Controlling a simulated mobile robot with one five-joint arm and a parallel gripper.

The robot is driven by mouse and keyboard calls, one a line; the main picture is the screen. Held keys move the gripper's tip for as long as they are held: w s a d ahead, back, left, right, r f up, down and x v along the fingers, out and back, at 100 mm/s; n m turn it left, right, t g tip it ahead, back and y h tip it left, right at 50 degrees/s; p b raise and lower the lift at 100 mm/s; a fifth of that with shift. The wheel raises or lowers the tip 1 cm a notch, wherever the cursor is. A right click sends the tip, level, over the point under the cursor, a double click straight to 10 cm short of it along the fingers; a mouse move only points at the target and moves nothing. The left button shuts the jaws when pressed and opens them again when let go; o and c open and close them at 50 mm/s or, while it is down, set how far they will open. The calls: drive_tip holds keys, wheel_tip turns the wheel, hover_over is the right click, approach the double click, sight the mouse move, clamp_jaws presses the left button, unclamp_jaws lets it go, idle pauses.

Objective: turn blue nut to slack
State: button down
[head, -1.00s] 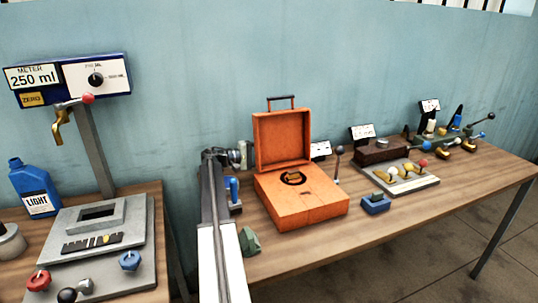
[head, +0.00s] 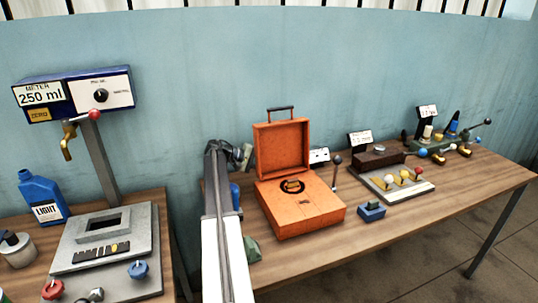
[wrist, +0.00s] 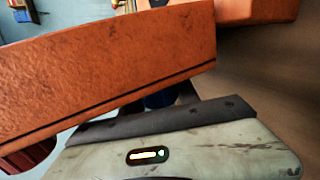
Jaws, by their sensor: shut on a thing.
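The arm reaches to the left side of the open orange case, and my gripper (wrist: 158,108) is low beside it. A dark blue part, which I take for the blue nut (wrist: 160,99), shows between the dark fingers in the wrist view, mostly hidden by the orange wall and my gripper. My gripper is shut on it. In the head view a blue part (head: 235,196) shows just right of my arm, below its far end. The fingertips are hidden there, and the nut's turn angle cannot be told.
The orange case (head: 302,214) stands close to the right of my arm. A green block (head: 251,249) lies near the front edge. A blue block (head: 371,211) and a plate with knobs (head: 408,192) stand farther right. The metering stand (head: 110,255) is on the left table.

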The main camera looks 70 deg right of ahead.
drive_tip(key=t+y+p, duration=0.2)
drive_tip(key=p, duration=0.2)
drive_tip(key=shift+w+a, duration=0.1)
drive_tip(key=shift+a, duration=0.05)
drive_tip(key=shift+w+a+f+t+y+p, duration=0.1)
drive_tip(key=shift+a+f+t+y+p, duration=0.1)
drive_tip(key=shift+f+t+y+p, duration=0.45)
drive_tip(key=shift+r, duration=0.1)
drive_tip(key=c, duration=0.9)
unclamp_jaws()
drive_tip(key=shift+p, duration=0.3)
